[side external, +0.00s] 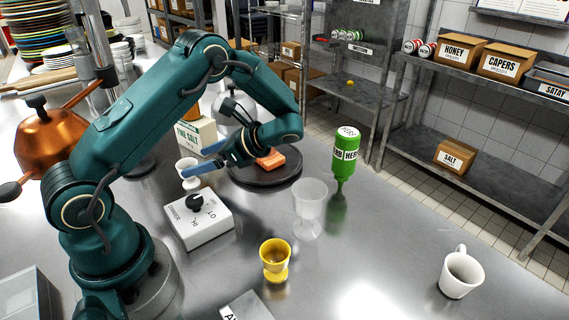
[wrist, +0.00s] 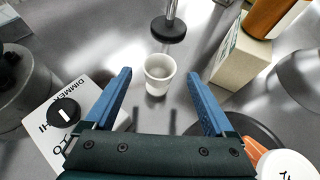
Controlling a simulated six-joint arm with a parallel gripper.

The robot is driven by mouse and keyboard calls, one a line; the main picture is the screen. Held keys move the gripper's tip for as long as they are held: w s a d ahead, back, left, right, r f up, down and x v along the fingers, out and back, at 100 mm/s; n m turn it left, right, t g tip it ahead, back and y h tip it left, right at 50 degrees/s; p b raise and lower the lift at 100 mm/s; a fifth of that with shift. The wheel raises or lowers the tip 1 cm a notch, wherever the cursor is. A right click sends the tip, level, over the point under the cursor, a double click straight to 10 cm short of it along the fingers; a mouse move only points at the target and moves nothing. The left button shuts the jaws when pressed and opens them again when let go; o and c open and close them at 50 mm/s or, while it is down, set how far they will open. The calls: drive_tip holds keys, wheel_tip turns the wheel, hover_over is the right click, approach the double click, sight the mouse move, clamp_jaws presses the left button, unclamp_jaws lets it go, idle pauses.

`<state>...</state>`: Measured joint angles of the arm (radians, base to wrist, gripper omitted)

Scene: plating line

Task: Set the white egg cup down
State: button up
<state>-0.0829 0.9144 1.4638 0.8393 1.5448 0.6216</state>
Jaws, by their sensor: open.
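The white egg cup (side external: 187,166) stands upright, apparently on the steel counter, behind the dimmer box in the side view. In the wrist view the white egg cup (wrist: 158,72) is near the middle, its hollow facing up. My gripper (side external: 200,160) is open, with its two blue fingers apart. In the wrist view my gripper (wrist: 158,77) has one finger on either side of the cup, around the level of its rim in the picture, with a visible gap on both sides. One finger partly covers the cup in the side view.
The white dimmer box (side external: 200,222) stands close in front of the cup. A fine salt box (side external: 197,136) and a dark round board (side external: 285,178) with orange pieces are near. A yellow egg cup (side external: 275,262), clear goblet (side external: 310,205), green bottle (side external: 346,155) and mug (side external: 461,275) stand further right.

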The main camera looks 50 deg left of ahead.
drive_tip(key=v, duration=0.3)
drive_tip(key=shift+w+d+r, duration=0.1)
drive_tip(key=shift+d, duration=0.05)
drive_tip(key=s+d+r+n+t+h, duration=0.3)
drive_tip(key=d+r+n+t+h, duration=0.1)
drive_tip(key=d, duration=0.4)
drive_tip(key=s+d+r+n+t+h, duration=0.4)
drive_tip(key=d+r+n+t+h, duration=0.1)
drive_tip(key=d+t, duration=0.3)
drive_tip(key=shift+d+n+t+h, duration=0.4)
drive_tip(key=shift+n+t, duration=0.1)
drive_tip(key=shift+n, duration=0.3)
